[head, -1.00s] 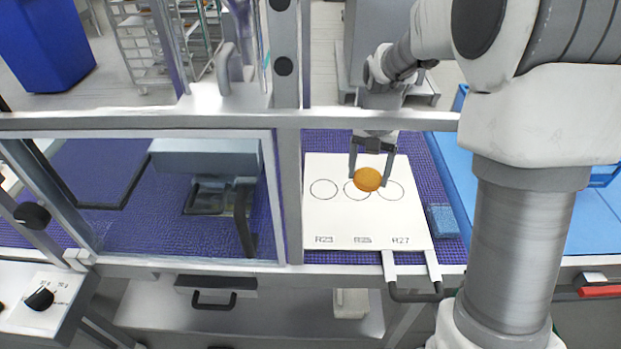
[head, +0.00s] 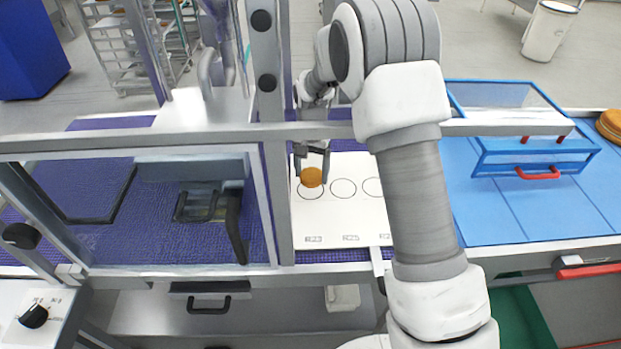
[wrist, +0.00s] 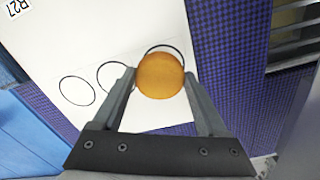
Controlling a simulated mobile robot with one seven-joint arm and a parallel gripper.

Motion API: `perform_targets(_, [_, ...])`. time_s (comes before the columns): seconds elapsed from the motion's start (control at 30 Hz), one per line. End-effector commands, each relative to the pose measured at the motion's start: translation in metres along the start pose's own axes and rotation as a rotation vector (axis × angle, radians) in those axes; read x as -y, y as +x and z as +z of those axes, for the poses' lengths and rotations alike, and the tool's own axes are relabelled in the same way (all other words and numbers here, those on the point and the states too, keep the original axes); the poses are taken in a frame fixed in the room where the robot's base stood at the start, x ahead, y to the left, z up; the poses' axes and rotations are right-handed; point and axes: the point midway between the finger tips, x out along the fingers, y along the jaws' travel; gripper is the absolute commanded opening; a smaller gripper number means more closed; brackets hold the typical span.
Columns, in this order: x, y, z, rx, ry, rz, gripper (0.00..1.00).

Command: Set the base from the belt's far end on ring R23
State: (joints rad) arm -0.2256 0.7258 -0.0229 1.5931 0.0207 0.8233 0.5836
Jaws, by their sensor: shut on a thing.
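My gripper (head: 311,170) is shut on an orange-brown round base (head: 312,177). In the head view it is over ring R23 (head: 310,198), the leftmost ring on the white board (head: 350,222), covering the ring's upper part. In the wrist view the base (wrist: 160,76) sits between the two fingers (wrist: 160,95), with the arc of a ring (wrist: 166,45) showing beyond it. I cannot tell for sure whether the base touches the board. The two other rings (head: 343,188) are bare; the label R23 (head: 313,239) is printed below the left ring.
A blue guard with a red handle (head: 538,173) stands on the blue belt (head: 480,215) at right. More brown rounds (head: 609,125) lie at the far right.

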Motion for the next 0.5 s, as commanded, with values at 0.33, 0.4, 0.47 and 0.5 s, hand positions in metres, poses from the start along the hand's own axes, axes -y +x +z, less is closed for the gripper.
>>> perform_targets(0.33, [0.006,0.019,-0.012,0.002,0.0,0.001,0.51])
perform_targets(0.4, [0.006,0.029,-0.011,0.003,0.0,0.002,0.51])
perform_targets(0.47, [0.006,0.038,-0.011,0.003,0.0,0.001,0.51])
perform_targets(0.5, [0.006,0.043,-0.011,0.003,0.0,0.001,0.51])
